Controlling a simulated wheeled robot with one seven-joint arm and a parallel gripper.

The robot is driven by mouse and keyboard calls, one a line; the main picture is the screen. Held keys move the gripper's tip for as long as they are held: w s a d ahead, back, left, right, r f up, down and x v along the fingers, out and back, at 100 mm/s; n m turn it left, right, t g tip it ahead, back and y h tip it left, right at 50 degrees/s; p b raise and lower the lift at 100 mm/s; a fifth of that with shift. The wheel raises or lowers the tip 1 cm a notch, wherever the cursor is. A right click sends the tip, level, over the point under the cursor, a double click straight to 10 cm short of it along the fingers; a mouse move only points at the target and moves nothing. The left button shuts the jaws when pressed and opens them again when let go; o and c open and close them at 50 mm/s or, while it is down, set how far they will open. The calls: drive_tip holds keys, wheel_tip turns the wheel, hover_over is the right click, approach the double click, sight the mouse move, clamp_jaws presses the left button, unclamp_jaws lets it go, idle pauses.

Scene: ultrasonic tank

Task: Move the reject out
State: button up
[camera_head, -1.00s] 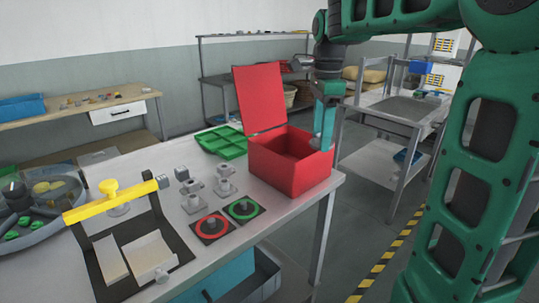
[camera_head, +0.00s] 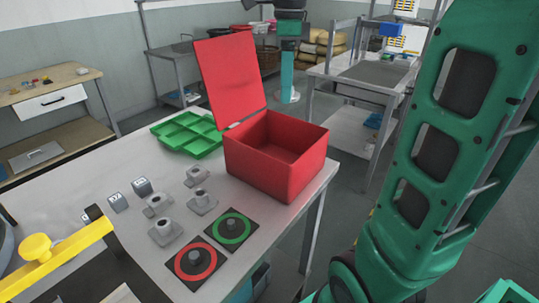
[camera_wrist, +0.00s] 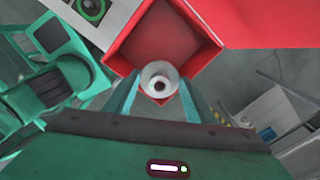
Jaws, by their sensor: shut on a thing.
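My gripper (camera_head: 287,88) is shut on a grey flanged part (camera_wrist: 160,78) with a round hole, held up in the air. In the head view the part (camera_head: 291,97) shows small, above and behind the red box in the picture. The red box (camera_head: 275,185) stands at the table's far right corner with its lid (camera_head: 228,75) open. In the wrist view the part overlaps a corner of the box (camera_wrist: 205,28), whose visible floor is bare. Similar grey parts (camera_head: 202,203) stand upright on the table.
A red-ringed pad (camera_head: 182,272) and a green-ringed pad (camera_head: 246,240) each bear a grey piece. A green divided tray (camera_head: 190,136) lies left of the box. Small labelled cubes (camera_head: 118,203) and a yellow-handled fixture (camera_head: 37,247) are at left. Shelving (camera_head: 350,80) stands behind.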

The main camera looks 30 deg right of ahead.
drive_tip(key=shift+a+f, duration=0.15)
drive_tip(key=shift+f, duration=2.25)
drive_tip(key=o, duration=1.2)
drive_tip(key=shift+r, duration=0.1)
wheel_tip(320, 180, up, 11)
drive_tip(key=shift+w+f, duration=0.1)
drive_tip(key=shift+f, duration=0.1)
